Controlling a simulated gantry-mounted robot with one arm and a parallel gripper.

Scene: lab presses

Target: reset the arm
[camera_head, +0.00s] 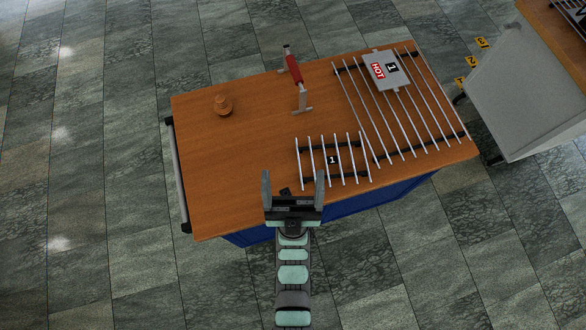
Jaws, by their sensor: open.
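My gripper (293,190) is at the front edge of the wooden-topped table (205,160), seen from above. Its two fingers stand wide apart and point toward the back of the table. Nothing shows between them except a small dark part near the gripper's base. My arm runs from the gripper down to the bottom of the picture. The gripper overlaps the table's front edge in this view; its height above the top is hard to tell.
A small metal rack (313,160) labelled 1 lies just beyond the gripper. A larger rack (420,110) holds a grey plate marked HOT (386,83). A red-handled tool (294,70) and a small orange-brown object (223,105) stand farther back. A grey cabinet (520,95) is right.

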